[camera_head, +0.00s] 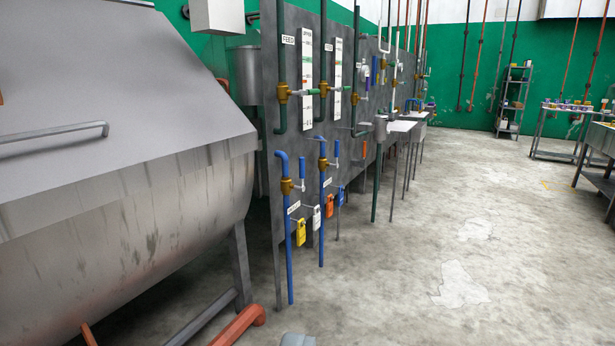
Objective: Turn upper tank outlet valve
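A grey panel (272,70) carries vertical pipes with several brass valves. Lower down, two blue pipes carry brass valves (287,187) (323,164) with upright blue levers. The labels are too small to tell which valve is the upper tank outlet. A small grey rounded shape at the bottom edge may be my gripper; its fingers are not visible.
A large grey steel drum (130,225) fills the left. Yellow, white and orange tags (301,232) hang by the blue pipes. Concrete floor (400,275) is open at right. Tables (570,150) and a shelf (514,100) stand far back.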

